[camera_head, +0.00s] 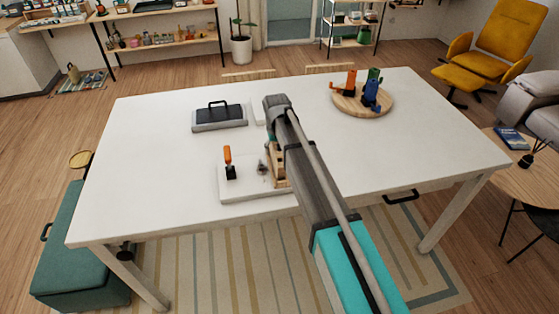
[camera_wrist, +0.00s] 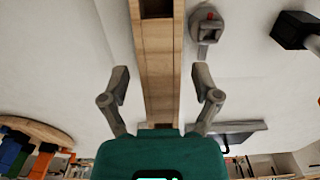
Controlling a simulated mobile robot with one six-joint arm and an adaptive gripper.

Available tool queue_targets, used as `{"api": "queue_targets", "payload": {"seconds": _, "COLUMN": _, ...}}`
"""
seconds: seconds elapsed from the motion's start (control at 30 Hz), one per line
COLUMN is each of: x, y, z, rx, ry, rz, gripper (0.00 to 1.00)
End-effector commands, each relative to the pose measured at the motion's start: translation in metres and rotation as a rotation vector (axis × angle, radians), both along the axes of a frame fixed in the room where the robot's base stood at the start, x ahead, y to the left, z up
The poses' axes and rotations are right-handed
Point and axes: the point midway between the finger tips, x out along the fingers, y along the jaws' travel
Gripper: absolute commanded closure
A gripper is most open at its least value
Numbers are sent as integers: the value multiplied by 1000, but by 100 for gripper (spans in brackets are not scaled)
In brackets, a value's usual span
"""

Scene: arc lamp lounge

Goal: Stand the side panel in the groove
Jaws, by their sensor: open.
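My gripper (camera_wrist: 161,76) is open, one finger on each side of a long wooden piece (camera_wrist: 157,60). Gaps show between the fingers and the wood. The piece has pale edges, a darker middle band and a dark recess at its upper end. I cannot tell whether it is the side panel or the grooved part. In the head view, a wooden part (camera_head: 278,170) shows beside my arm on a white board (camera_head: 240,190). No separate side panel is clearly visible.
An orange-handled clamp (camera_head: 229,163) and a small grey fitting with a red spot (camera_wrist: 208,28) stand near the wood. A round wooden tray (camera_head: 345,104) holds orange, blue and green items. The table's left side is clear.

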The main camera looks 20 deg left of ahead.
Motion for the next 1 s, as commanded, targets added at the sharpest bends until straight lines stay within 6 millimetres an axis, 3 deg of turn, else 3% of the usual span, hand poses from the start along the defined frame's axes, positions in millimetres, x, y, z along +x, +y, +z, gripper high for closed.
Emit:
{"api": "queue_targets", "payload": {"seconds": 0.67, "x": 0, "y": 0, "z": -3, "rx": 0, "ry": 0, "rz": 1, "gripper": 20}}
{"api": "queue_targets", "payload": {"seconds": 1.0, "x": 0, "y": 0, "z": -3, "rx": 0, "ry": 0, "rz": 0, "gripper": 81}}
